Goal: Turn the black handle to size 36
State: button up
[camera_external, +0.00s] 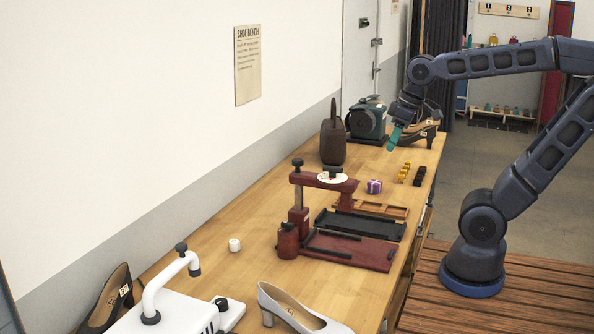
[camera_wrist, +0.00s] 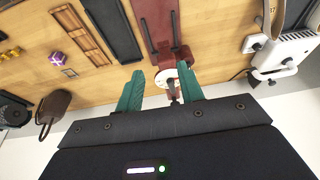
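The red press (camera_external: 298,205) stands mid-bench with a round white dial (camera_external: 321,181) on its top arm. A black handle (camera_external: 333,171) sits on the dial; its markings are too small to read. In the wrist view the press (camera_wrist: 160,32) lies beyond my fingers, with the dial (camera_wrist: 163,76) and handle (camera_wrist: 173,89) showing between them, the handle small and partly unclear. My gripper (camera_external: 395,137) is up in the air over the bench's far part, away from the handle. Its teal fingers (camera_wrist: 160,90) are apart, with nothing held.
A dark green machine (camera_external: 368,118) and a brown bag-like object (camera_external: 333,140) stand at the back. A purple box (camera_external: 374,187), wooden tray (camera_external: 381,209) and black tray (camera_external: 375,229) lie near the press. A white machine (camera_external: 170,315) and heels (camera_external: 290,310) are in front.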

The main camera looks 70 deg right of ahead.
jog(key=w+r+g, duration=0.2)
jog(key=w, duration=0.6)
jog(key=g+y, duration=0.2)
send_near(333, 172)
jog(key=shift+n, duration=0.4)
jog(key=x, duration=0.7)
jog(key=shift+d, duration=0.3)
grip_shut()
